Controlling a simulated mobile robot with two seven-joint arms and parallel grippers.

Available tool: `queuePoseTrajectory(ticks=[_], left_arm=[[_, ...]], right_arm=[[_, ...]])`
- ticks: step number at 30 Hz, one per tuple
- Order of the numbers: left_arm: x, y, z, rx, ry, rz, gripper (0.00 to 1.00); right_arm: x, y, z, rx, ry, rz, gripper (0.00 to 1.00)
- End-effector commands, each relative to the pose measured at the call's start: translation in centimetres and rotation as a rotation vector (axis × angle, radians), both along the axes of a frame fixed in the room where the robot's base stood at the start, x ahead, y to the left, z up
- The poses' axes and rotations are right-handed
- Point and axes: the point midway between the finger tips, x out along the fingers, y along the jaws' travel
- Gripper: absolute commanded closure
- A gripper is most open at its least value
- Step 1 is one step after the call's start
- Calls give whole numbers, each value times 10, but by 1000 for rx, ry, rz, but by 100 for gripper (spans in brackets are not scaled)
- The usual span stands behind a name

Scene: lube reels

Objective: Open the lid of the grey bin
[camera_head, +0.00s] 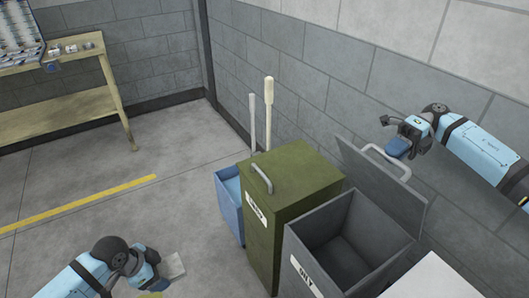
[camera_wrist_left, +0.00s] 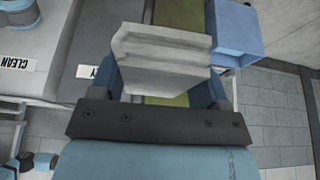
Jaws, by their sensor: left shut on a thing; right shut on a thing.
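The grey bin (camera_head: 345,245) stands at the right of the head view, and its dark inside shows. Its grey lid (camera_head: 385,190) is raised, tilted back toward the block wall. My right gripper (camera_head: 398,152) is at the lid's pale bar handle (camera_head: 403,171) and is shut on it. My left gripper (camera_head: 165,270) is low at the bottom left, away from the bins. It is shut on a pale grey, ridged block-like thing (camera_head: 174,265), which fills the middle of the left wrist view (camera_wrist_left: 160,50).
A green bin (camera_head: 290,200) with a closed lid and handle stands beside the grey bin. A blue tub (camera_head: 230,205) and two upright pale handles (camera_head: 268,110) are behind it. A white surface (camera_head: 435,278) is at the lower right. Floor is clear at left, before a wooden bench (camera_head: 70,85).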

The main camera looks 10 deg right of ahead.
Motion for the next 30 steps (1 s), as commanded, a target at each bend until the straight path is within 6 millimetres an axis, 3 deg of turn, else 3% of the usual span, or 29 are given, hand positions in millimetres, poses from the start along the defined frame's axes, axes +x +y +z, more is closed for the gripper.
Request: queuePoseTrajectory(ticks=[9,24,25,27,28,30], left_arm=[[0,0,-7,0,0,0,53],[0,0,-8,0,0,0,53],[0,0,-8,0,0,0,53],[0,0,-8,0,0,0,53],[0,0,-8,0,0,0,53],[0,0,-7,0,0,0,53]], right_arm=[[10,-27,7,-8,-4,-1,100],[11,-31,6,-11,-2,-1,100],[11,-31,6,-11,-1,-1,81],[11,-31,6,-11,-1,0,65],[11,-31,6,-11,-1,0,60],[11,-31,7,-11,-2,0,60]])
